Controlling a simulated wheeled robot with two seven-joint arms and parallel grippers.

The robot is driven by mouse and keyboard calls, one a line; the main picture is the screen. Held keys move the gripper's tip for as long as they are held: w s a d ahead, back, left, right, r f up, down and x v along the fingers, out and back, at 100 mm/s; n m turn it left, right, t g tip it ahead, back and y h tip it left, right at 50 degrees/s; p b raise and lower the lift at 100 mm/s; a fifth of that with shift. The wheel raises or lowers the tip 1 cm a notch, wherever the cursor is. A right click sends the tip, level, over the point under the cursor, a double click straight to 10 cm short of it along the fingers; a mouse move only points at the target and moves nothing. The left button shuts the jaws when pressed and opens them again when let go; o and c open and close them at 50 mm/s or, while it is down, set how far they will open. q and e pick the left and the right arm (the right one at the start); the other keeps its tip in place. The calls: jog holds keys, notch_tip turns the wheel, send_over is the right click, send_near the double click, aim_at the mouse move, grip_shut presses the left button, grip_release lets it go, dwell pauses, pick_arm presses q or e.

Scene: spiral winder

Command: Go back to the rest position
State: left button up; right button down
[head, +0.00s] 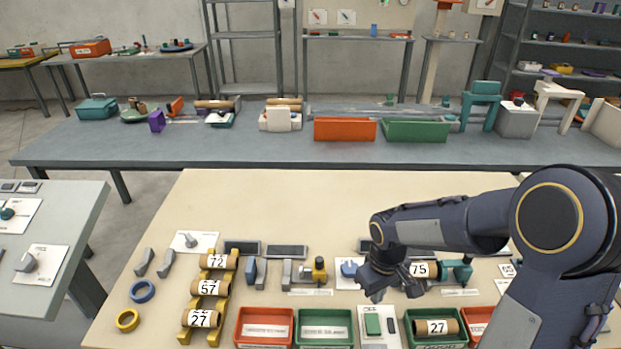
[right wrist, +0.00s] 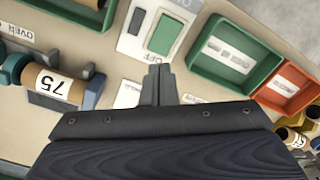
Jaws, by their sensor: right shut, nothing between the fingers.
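My right gripper (head: 376,297) is shut and empty. It hangs over the wooden table (head: 290,205), near the winder and above the panel with the green button (head: 373,324). In the right wrist view my shut fingertips (right wrist: 160,72) point at that panel, and the green button (right wrist: 165,33) shows beyond them. The cardboard tube marked 75 (head: 425,269) sits in the teal winder (head: 459,269), just right of my gripper. The same tube (right wrist: 55,84) lies apart from my fingers in the right wrist view. My left gripper is not in view.
A yellow rack (head: 230,280) holds tubes marked 72, 57 and 27. Red (head: 265,312) and green (head: 324,316) trays line the front edge. Another green tray (head: 409,334) holds a tube marked 27 (head: 437,327). The table's back half is clear at left and centre.

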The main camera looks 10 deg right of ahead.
jog(key=s+a+r+m+t+y, duration=0.2)
jog(key=s+r, duration=0.4)
jog(key=s, duration=0.2)
jog(key=s+a+r+m+t+y, duration=0.1)
jog(key=s+a+r+m+t, duration=0.1)
jog(key=s+r, duration=0.4)
jog(key=s+t, duration=0.1)
jog(key=s, duration=0.2)
jog(key=shift+r+m+t+y, duration=0.2)
jog(key=shift+m+t+y, duration=0.1)
jog(key=shift+m+y, duration=0.1)
